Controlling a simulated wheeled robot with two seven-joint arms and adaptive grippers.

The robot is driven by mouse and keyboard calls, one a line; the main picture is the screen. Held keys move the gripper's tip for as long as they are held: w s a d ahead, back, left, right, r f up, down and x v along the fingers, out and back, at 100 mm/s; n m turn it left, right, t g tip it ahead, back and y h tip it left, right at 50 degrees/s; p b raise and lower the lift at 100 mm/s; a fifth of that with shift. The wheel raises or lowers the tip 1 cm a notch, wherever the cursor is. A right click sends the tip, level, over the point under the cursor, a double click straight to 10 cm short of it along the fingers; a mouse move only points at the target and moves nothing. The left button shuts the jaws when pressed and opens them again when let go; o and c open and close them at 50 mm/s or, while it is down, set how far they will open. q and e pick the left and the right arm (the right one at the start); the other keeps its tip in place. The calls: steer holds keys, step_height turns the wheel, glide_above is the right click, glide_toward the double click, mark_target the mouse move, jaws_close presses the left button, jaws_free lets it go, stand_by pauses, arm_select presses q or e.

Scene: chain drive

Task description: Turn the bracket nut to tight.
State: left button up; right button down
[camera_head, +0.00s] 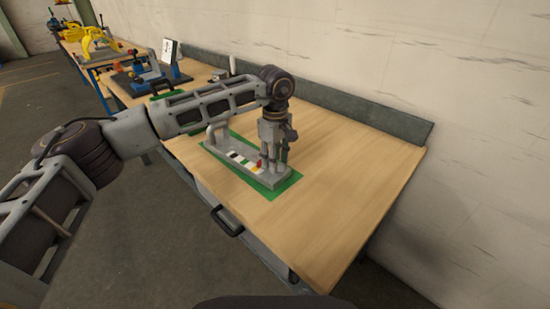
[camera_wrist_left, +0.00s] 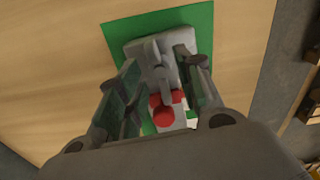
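A grey fixture (camera_head: 238,161) stands on a green mat, with an upright post at its left end and a coloured strip and a small red part (camera_head: 259,164) near its right end. My left gripper (camera_head: 274,163) points down over the fixture's right end. In the left wrist view, the two fingers (camera_wrist_left: 160,92) stand apart on either side of an upright grey bracket part (camera_wrist_left: 156,62), with red round parts (camera_wrist_left: 164,114) below it. I cannot make out the nut itself or any finger contact. My right gripper is out of view.
The green mat (camera_head: 281,188) lies on a wooden bench (camera_head: 340,160) with free surface to the right. A grey rail (camera_head: 350,107) runs along the back by the wall. Blue and yellow tools (camera_head: 150,77) stand farther left. A drawer handle (camera_head: 226,222) sticks out in front.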

arm_select(q)
steer(key=shift+r, duration=0.1)
step_height(320, 180, up, 12)
stand_by(0.8)
steer(key=shift+a, duration=0.1)
stand_by(0.3)
